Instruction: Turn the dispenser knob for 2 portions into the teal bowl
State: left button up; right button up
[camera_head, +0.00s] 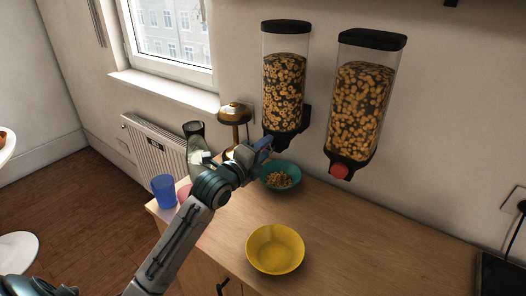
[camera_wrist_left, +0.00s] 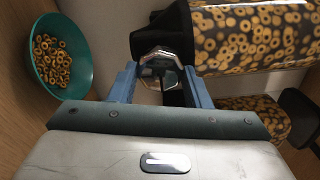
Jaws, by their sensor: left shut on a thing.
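The left cereal dispenser (camera_head: 284,92) hangs on the wall, its clear body filled with ring cereal. My left gripper (camera_head: 262,146) is at its lower outlet. In the left wrist view, the gripper's blue fingers (camera_wrist_left: 160,85) are shut on a shiny faceted knob (camera_wrist_left: 161,60) at the dispenser's base (camera_wrist_left: 163,32). The teal bowl (camera_head: 291,180) stands on the counter below this dispenser and holds some cereal rings; it also shows in the left wrist view (camera_wrist_left: 83,45). My right gripper is not in view.
A second dispenser (camera_head: 357,105) with a red knob (camera_head: 339,171) hangs to the right. An empty yellow bowl (camera_head: 275,250) stands nearer on the wooden counter (camera_head: 370,240). A blue cup (camera_head: 163,190) and a brass-coloured lamp (camera_head: 235,113) are at left. The counter's right side is mostly clear.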

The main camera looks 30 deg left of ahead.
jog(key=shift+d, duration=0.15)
pick_arm(q)
jog(key=o, duration=1)
jog(key=shift+s+f, duration=0.1)
jog(key=shift+s, duration=0.2)
jog(key=shift+s+a+b, duration=0.25)
jog(key=shift+s+b, duration=0.05)
jog(key=shift+s, duration=1.4)
jog(key=shift+s+a+b, duration=0.2)
jog(key=shift+s+b, duration=0.15)
jog(key=shift+s, duration=1.3)
jog(key=shift+s+a+b, duration=0.25)
jog(key=shift+s+b, duration=0.05)
jog(key=shift+s, duration=1.4)
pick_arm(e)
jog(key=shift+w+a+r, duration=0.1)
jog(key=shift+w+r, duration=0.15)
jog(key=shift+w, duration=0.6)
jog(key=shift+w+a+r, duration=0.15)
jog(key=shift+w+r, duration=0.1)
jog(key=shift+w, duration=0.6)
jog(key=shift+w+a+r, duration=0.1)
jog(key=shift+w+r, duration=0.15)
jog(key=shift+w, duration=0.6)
